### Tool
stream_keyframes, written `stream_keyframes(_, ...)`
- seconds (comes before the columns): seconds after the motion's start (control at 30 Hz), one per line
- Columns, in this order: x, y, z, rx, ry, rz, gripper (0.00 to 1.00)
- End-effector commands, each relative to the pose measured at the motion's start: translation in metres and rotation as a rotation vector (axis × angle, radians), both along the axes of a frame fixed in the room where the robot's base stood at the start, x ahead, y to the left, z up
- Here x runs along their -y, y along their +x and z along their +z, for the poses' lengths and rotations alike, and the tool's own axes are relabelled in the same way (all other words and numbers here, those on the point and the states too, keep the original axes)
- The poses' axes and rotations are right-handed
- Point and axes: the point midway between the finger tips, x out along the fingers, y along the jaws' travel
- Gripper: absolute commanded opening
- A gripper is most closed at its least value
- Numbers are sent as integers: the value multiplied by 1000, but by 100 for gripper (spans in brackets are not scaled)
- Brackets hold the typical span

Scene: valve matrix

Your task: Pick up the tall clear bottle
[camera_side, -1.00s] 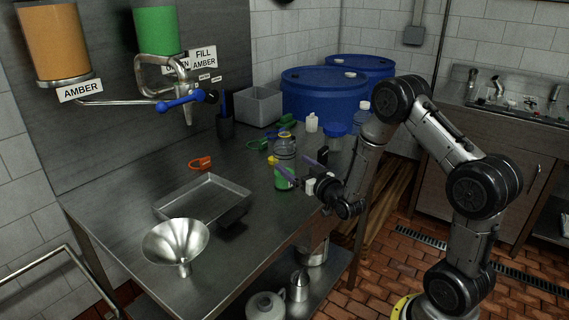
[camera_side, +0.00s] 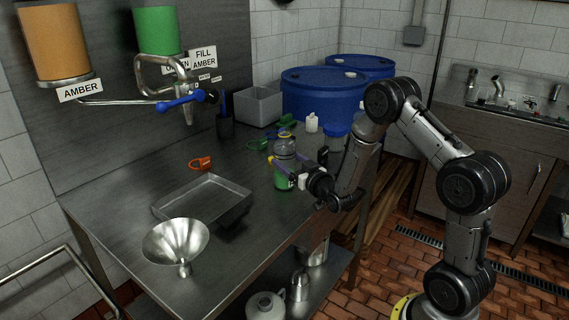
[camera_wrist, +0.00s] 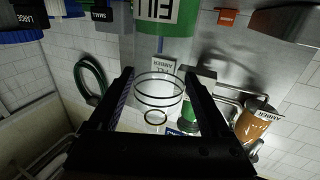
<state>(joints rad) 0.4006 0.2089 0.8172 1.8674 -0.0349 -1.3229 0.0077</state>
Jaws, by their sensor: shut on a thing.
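The tall clear bottle (camera_side: 285,148) stands upright on the metal table, with a green label low on its body and a yellow ring at its neck. My gripper (camera_side: 283,169) reaches it from the right and is shut on its body above the label. The wrist view looks upside down. I see no clear gap under the bottle.
A shallow tray (camera_side: 176,213) and a steel funnel (camera_side: 176,240) lie in front left. An orange clip (camera_side: 201,162), green-handled tools (camera_side: 257,144) and a small white bottle (camera_side: 311,123) are nearby. A blue-lidded container (camera_side: 335,131) is close behind my gripper. A blue-handled valve (camera_side: 180,103) hangs at left.

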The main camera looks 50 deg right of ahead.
Motion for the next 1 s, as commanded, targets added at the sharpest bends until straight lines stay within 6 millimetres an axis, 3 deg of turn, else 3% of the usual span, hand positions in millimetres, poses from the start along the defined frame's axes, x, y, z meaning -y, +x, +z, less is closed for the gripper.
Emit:
stream_keyframes(0.37,0,0,6,4,-1,0,14)
stream_keyframes(0.6,-1,-2,39,9,-4,0,14)
stream_keyframes(0.9,-19,-48,96,9,-5,-1,14)
stream_keyframes(1.0,-28,-69,104,6,-3,-1,14)
